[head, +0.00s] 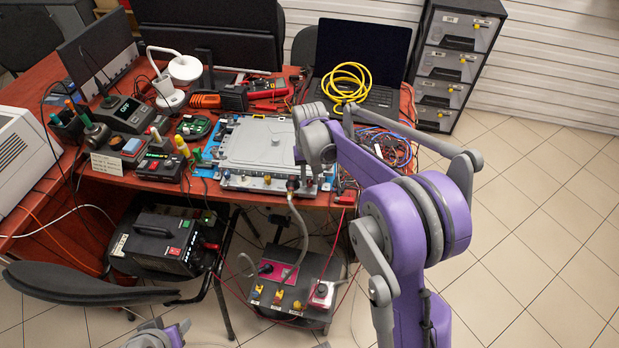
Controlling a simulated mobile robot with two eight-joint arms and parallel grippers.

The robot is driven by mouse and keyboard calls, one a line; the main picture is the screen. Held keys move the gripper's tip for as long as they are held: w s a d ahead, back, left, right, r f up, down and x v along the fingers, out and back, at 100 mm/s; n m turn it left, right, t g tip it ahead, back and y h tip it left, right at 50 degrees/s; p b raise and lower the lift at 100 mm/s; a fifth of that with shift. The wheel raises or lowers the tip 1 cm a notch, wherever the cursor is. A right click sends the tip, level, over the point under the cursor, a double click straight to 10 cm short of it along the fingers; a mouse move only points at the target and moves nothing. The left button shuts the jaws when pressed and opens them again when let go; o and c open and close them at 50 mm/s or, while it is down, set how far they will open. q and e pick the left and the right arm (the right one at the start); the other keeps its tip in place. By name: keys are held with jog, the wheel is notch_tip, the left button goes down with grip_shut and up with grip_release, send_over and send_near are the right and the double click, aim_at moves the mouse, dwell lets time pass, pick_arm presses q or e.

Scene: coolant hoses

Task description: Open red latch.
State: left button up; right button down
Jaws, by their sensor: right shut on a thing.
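A silver cold plate (257,145) lies in a blue-edged fixture on the red table, with several small fittings along its front edge. A grey hose (300,225) rises from the box below to a dark reddish coupling (292,185) at that edge. No red latch can be made out for certain; the part is small and partly covered by my arm. My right gripper (302,178) points down at the fixture's front right corner, next to the coupling. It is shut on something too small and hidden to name. My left gripper (155,335) shows only partly at the bottom edge, its jaws unclear.
A laptop with a yellow cable coil (345,80) is behind my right arm. The tiled floor at right is clear.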

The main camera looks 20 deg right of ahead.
aim_at(310, 181)
jog(key=shift+n, duration=0.4)
jog(key=c, duration=0.7)
grip_release()
notch_tip(310, 181, up, 11)
jog(key=shift+f+p, duration=0.1)
jog(key=shift+p, duration=0.25)
